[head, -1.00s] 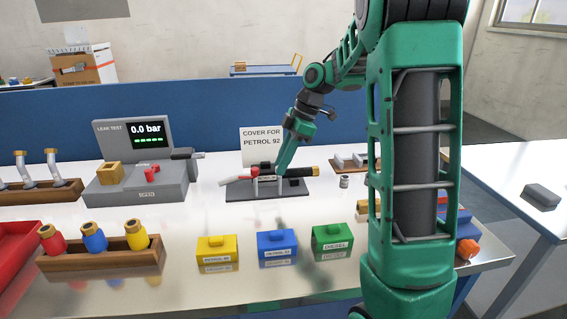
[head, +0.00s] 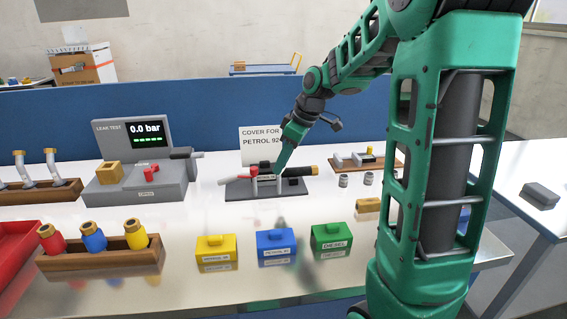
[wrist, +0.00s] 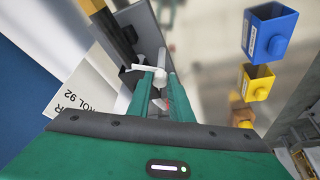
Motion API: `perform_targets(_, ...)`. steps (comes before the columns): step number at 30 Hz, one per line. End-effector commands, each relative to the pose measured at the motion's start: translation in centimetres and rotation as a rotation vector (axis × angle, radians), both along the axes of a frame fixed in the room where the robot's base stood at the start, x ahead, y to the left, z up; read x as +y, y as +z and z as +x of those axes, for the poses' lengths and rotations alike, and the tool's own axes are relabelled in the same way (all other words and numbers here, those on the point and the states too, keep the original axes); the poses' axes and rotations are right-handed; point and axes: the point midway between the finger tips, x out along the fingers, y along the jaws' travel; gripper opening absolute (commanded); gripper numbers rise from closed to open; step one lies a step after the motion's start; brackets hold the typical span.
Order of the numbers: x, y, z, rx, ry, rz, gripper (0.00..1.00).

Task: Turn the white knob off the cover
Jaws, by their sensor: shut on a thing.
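My gripper (wrist: 158,90) is shut on the white knob (wrist: 156,70), which shows between and just beyond the fingertips in the wrist view. In the head view my gripper (head: 277,172) points down at the dark stand (head: 262,193), in front of the sign; the knob is too small or hidden to make out there. A nozzle with a black and brass end (head: 302,171) lies on the stand, with a red part (head: 254,172) left of my gripper. I cannot tell which part is the cover under the knob.
The sign (head: 260,135) stands behind the stand. Yellow (head: 216,248), blue (head: 276,243) and green (head: 332,237) labelled boxes stand in front. The leak tester (head: 140,165) is to the left. Small grey cylinders (head: 343,181) and a wooden rack (head: 350,163) are to the right.

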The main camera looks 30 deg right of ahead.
Motion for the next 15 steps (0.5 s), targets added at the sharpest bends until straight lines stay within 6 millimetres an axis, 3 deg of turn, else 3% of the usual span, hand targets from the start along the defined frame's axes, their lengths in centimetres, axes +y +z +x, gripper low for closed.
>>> perform_targets(1,0.79,-0.02,-0.08,0.0,-0.028,0.005,0.0)
perform_targets(15,1.08,-0.05,-0.17,0.002,-0.47,0.004,0.0)
